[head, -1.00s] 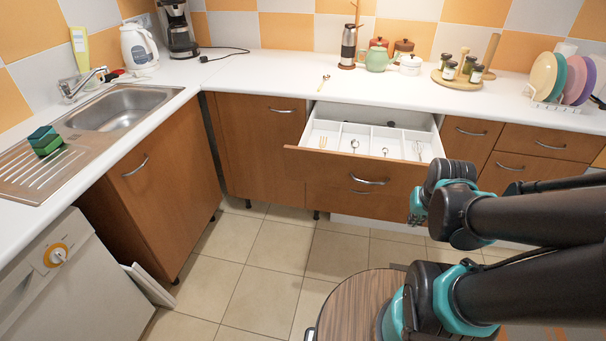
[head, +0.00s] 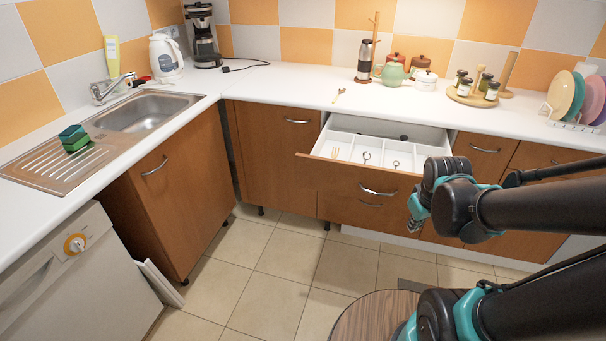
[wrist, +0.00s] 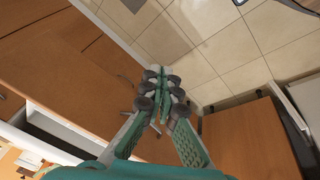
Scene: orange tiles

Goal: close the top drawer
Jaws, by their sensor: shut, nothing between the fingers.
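The top drawer (head: 376,178) stands pulled out below the counter, showing a white divided tray with a few utensils inside. Its wooden front has a metal handle (head: 378,191). My gripper (head: 418,214) is in front of the drawer's right end, low beside the front; whether it touches cannot be told. In the wrist view my gripper (wrist: 163,88) has its fingers together and empty, with wooden cabinet fronts to the left and floor tiles above. Part of the drawer's right side is hidden behind my arm.
A closed lower drawer sits under the open one. Closed cabinets (head: 275,160) flank it. A round wood-grain top (head: 375,318) stands at the bottom of the head view. Tiled floor (head: 285,265) is clear to the left. Plates, jars and a teapot stand on the counter (head: 300,90).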

